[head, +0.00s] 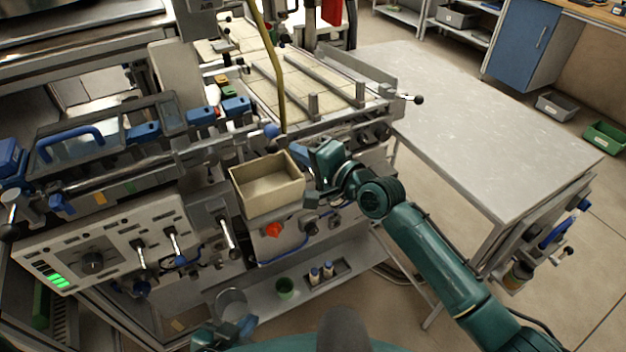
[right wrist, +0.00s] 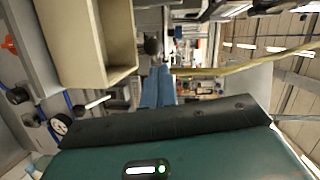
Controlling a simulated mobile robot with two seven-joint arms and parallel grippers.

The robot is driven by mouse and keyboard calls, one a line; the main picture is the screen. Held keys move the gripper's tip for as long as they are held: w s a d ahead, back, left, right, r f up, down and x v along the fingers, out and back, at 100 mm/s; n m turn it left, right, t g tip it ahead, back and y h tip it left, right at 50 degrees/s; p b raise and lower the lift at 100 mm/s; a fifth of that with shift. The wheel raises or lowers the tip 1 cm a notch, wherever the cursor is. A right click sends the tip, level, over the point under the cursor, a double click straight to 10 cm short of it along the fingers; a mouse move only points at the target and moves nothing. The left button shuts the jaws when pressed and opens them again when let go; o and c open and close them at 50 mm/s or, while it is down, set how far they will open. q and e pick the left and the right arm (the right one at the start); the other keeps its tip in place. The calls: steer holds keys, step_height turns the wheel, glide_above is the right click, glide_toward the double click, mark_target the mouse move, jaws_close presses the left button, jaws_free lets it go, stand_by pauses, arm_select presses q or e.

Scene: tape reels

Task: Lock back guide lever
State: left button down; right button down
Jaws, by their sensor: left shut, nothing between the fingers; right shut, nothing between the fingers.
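Several levers show on the machine in the head view, and I cannot tell for sure which is the back guide lever. A blue-ended handle (head: 271,131) sits at the rail end, just left of my right gripper. A black-ball lever (head: 414,99) sticks out at the machine's right side. My right gripper (head: 299,151) is shut and empty above the beige bin's back right corner, apart from the blue-ended handle; its blue fingers also show in the right wrist view (right wrist: 158,88). My left gripper (head: 246,324) is shut and empty low at the bottom edge, away from the levers.
An open beige bin (head: 268,205) on the machine front is close below my right gripper. A yellow hose (head: 276,70) hangs behind it. Front panel levers (head: 173,242) stand at lower left. A grey table (head: 480,130) at right is clear.

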steer(key=s+r, duration=0.1)
steer(key=s, duration=0.8)
steer(key=shift+s+d+r, duration=0.15)
steer(key=shift+s+d, duration=0.1)
steer(key=shift+s, duration=0.15)
steer(key=s+d+f+n+h, duration=0.4)
steer(key=s+d+f, duration=0.4)
steer(key=d+f, duration=0.2)
steer(key=s+d+f+n+h, duration=0.5)
steer(key=s+d+f, duration=0.3)
steer(key=d+f, duration=0.3)
steer(key=shift+s+f, duration=0.3)
steer(key=shift+f, duration=0.45)
